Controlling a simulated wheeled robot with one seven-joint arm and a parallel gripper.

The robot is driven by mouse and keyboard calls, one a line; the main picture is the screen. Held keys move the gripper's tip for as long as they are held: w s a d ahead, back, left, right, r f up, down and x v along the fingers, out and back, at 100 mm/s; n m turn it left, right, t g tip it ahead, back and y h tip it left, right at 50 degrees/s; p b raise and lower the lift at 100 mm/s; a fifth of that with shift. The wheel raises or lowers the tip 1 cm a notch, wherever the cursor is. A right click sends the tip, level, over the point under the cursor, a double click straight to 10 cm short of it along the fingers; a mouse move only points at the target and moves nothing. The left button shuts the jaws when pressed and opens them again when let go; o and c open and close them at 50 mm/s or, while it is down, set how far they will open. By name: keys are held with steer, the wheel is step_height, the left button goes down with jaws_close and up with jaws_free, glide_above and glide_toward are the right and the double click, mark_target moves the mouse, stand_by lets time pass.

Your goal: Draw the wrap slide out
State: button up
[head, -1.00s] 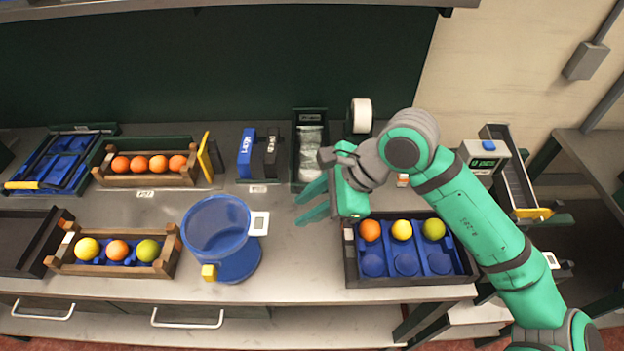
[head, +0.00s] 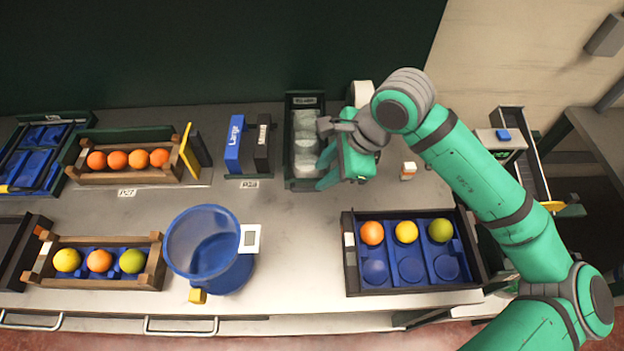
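The wrap slide appears to be the narrow dark tray (head: 289,165) at the back centre, with a label on its far end. Pale, crinkled wraps (head: 303,150) lie in a row inside it. My gripper (head: 320,174) is at the tray's near right corner, fingers pointing left. The two green fingers look spread apart, with nothing visible between them. They overlap the tray's right edge in the picture; I cannot tell whether they touch it. The gripper hides part of the tray's right side.
A blue crate (head: 349,262) with three fruits in its back row stands at the front right. A blue jug (head: 205,245) stands front left of the tray. Blue and black boxes (head: 234,147) stand left of the tray. The bench directly before the tray is clear.

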mark_target(307, 189)
steer(key=x, duration=0.6)
steer(key=shift+s+a, duration=0.1)
steer(key=shift+s, duration=0.15)
steer(key=shift+x, duration=0.85)
steer(key=shift+w, duration=0.15)
jaws_close()
